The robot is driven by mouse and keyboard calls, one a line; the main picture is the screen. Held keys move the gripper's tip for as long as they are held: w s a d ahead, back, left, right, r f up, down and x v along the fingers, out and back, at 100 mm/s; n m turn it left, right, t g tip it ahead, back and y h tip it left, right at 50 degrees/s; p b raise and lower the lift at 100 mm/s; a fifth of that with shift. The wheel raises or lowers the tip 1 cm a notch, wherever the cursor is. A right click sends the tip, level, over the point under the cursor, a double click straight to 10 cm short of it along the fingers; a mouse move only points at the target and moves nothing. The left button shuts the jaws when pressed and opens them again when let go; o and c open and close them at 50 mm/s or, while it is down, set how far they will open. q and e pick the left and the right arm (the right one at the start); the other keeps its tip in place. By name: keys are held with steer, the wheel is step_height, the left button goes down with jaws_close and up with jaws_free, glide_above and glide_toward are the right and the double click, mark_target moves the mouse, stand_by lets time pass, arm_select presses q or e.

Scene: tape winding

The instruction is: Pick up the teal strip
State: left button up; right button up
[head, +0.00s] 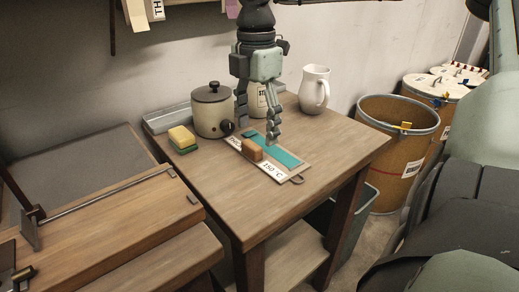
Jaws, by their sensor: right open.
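The teal strip (285,158) lies flat on a pale board (300,168) on the wooden table. A brown block (252,149) sits on the board beside the strip, and a white label reading "150 °C" (271,171) lies along the near edge. My right gripper (257,133) points down from the top of the view, its fingers spread and empty. Its fingertips are over the far part of the strip and hide some of it. I cannot tell how far above it they are. My left gripper is not in view.
On the table (262,208) stand a lidded pot (211,115), a sponge (181,137), a white jug (314,90) and a container partly behind my gripper. Drums (398,150) stand at the right. A wooden workbench (110,225) is at the left. The table's front is clear.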

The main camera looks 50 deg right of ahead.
mark_target(255, 143)
steer(key=shift+a+f, duration=0.2)
steer(key=shift+f, duration=1.75)
steer(key=c, duration=1.3)
